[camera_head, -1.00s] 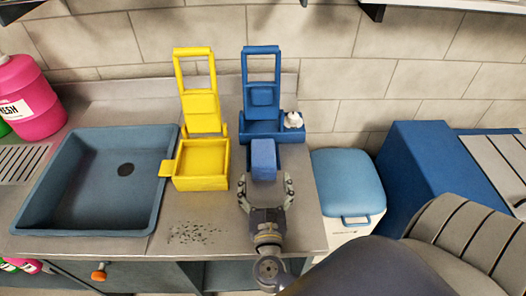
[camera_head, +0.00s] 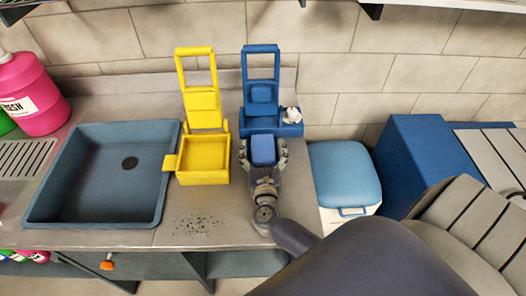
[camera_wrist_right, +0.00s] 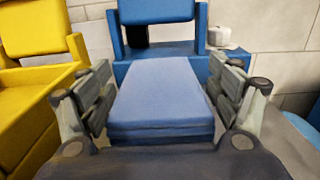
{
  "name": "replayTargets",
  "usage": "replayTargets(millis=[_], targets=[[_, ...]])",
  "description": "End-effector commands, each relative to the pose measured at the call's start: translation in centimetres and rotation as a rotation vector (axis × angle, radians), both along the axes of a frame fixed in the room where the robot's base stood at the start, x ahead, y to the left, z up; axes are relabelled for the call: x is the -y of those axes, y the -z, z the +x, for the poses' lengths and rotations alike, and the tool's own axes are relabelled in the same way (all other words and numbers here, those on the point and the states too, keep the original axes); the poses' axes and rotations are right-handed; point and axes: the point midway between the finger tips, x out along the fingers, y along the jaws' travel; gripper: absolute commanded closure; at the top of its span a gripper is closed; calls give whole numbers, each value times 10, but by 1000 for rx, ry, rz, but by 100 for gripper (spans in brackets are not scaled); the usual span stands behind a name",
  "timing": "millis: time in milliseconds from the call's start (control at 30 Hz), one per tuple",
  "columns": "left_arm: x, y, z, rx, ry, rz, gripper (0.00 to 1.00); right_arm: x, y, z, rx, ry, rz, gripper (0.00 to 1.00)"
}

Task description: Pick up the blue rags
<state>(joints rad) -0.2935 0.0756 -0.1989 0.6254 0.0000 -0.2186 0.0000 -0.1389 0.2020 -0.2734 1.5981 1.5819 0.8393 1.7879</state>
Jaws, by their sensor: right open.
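The blue rags (camera_head: 263,150) form a folded stack at the front of a blue caddy with an upright frame (camera_head: 262,93). In the right wrist view the stack (camera_wrist_right: 160,95) lies flat and fills the middle. My right gripper (camera_head: 263,148) is open, with one finger on each side of the rags. In the right wrist view (camera_wrist_right: 160,100) a small gap shows between the fingers and the stack's sides. The rags' underside is hidden. My left gripper is not in view.
A yellow caddy (camera_head: 203,177) stands close on the left. A dark sink (camera_head: 85,185) is farther left. A small white object (camera_head: 292,115) sits on the blue caddy. A blue-lidded bin (camera_head: 345,172) stands to the right. Dark specks (camera_head: 196,224) lie on the counter.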

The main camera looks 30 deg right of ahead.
Motion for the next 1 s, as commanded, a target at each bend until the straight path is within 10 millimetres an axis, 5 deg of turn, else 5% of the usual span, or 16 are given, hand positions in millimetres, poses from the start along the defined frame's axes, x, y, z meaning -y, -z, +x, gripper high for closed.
replayTargets(millis=[100, 333, 733, 1000], targets=[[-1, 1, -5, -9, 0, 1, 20, 0, 0, 0, 0, 0, 0, 19], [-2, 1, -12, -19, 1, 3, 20, 0, 0, 0, 0, 0, 0, 70], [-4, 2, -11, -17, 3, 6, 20, 0, -3, 0, 1, 1, 0, 70], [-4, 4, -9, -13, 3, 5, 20, 0, -26, 0, 5, 2, 3, 70]])
